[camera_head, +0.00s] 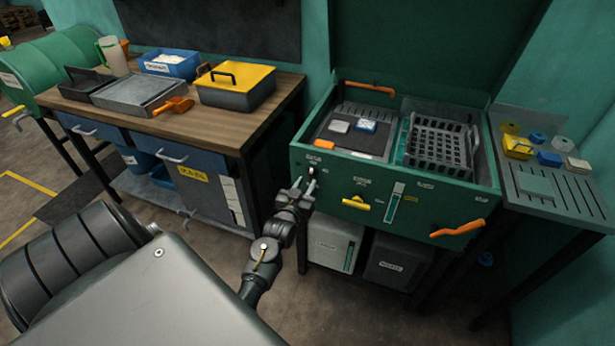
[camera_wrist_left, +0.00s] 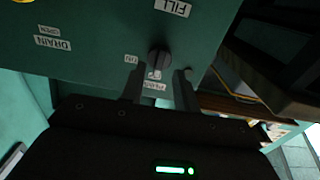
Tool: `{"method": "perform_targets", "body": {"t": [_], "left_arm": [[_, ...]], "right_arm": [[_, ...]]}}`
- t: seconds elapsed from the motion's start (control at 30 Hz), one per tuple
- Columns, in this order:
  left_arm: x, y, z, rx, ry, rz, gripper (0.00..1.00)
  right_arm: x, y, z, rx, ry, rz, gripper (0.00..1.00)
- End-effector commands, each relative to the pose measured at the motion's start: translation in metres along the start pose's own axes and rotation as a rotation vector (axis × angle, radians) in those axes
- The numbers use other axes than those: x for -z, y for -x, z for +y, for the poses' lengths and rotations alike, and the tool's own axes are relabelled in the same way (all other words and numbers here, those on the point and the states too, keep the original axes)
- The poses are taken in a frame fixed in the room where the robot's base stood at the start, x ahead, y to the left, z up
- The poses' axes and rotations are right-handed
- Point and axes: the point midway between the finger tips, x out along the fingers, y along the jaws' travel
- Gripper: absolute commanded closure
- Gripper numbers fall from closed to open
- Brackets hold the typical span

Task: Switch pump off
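The green washing unit (camera_head: 330,185) stands in the middle of the head view, with labelled controls on its front panel. A small dark pump knob (camera_head: 312,170) sits at the panel's upper left. In the left wrist view the dark round knob (camera_wrist_left: 159,60) has a small "ON" label beside it and another label below, partly hidden and unreadable. My left gripper (camera_head: 304,187) is at the panel by the knob. In the wrist view its two fingers (camera_wrist_left: 158,75) are apart, one on each side of the knob, with visible gaps. My right gripper is not in view.
A yellow handle (camera_head: 356,203) and an orange handle (camera_head: 458,228) are on the same panel. A workbench (camera_head: 210,125) with a yellow-lidded box (camera_head: 236,84) stands left. A side shelf (camera_head: 560,200) holds small blocks at right. Bins stand under the unit.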

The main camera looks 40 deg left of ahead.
Motion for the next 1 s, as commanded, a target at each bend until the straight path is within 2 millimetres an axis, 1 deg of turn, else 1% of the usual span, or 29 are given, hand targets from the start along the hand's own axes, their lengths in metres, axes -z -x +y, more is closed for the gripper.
{"method": "perform_targets", "body": {"t": [0.03,0.2,0.3,0.4,0.57,1.0], "left_arm": [[-0.003,0.013,0.000,0.000,0.000,-0.003,0.69],[-0.003,0.046,0.000,0.000,-0.001,-0.003,0.69],[-0.002,0.061,0.000,0.001,0.000,-0.003,0.69],[-0.002,0.071,-0.001,0.001,0.000,-0.002,0.69],[0.000,0.078,0.000,0.001,0.001,-0.001,0.69],[0.000,0.078,0.000,0.001,0.000,-0.001,0.69]], "right_arm": [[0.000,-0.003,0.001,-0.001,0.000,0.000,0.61],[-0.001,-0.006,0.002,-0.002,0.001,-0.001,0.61],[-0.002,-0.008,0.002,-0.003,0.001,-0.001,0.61],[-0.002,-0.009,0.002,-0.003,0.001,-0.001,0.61],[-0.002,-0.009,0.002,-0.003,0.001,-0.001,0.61],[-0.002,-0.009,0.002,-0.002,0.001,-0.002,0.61]]}}
